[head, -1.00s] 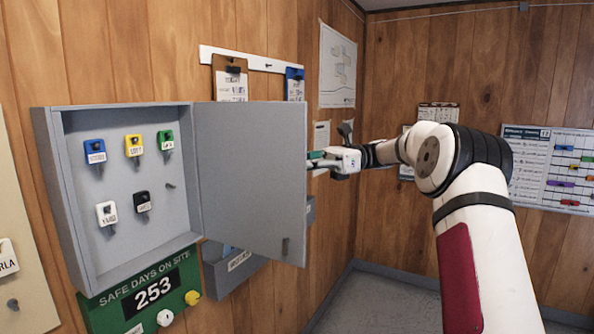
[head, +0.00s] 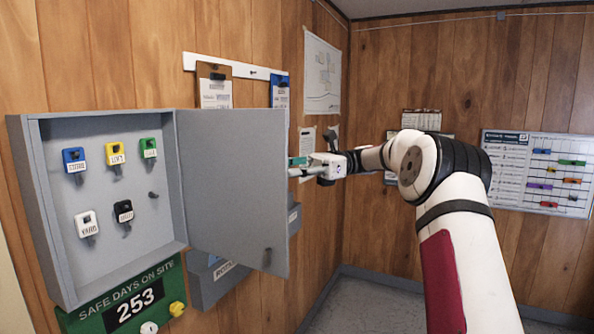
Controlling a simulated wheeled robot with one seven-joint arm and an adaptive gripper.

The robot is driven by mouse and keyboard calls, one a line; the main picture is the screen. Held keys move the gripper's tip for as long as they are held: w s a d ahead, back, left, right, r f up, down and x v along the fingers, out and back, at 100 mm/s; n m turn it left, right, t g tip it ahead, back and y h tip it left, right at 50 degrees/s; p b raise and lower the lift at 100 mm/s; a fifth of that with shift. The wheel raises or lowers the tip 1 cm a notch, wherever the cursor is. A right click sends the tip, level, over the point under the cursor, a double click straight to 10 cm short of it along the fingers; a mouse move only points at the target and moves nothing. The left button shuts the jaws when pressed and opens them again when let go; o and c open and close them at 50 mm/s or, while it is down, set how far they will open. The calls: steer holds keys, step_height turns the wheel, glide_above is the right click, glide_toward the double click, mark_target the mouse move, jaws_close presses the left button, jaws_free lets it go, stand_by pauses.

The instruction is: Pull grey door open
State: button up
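The grey door (head: 232,185) of a grey wall cabinet (head: 40,205) stands wide open, swung out to the right of the cabinet. My gripper (head: 296,168) is just beyond the door's right edge, at about mid-height. Its fingers reach left and their tips are partly hidden by the door. I cannot tell whether it touches the door's far side or whether it is open or shut.
Several coloured key tags (head: 75,160) hang inside the cabinet. A green sign (head: 133,300) reading 253 is below it. A grey wall box (head: 212,278) sits behind the door. Clipboards (head: 213,90) hang on a white rail above. Floor at the right is clear.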

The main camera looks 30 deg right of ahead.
steer(key=d, duration=0.7)
steer(key=shift+w, duration=0.25)
steer(key=shift+s, duration=0.1)
stand_by(0.4)
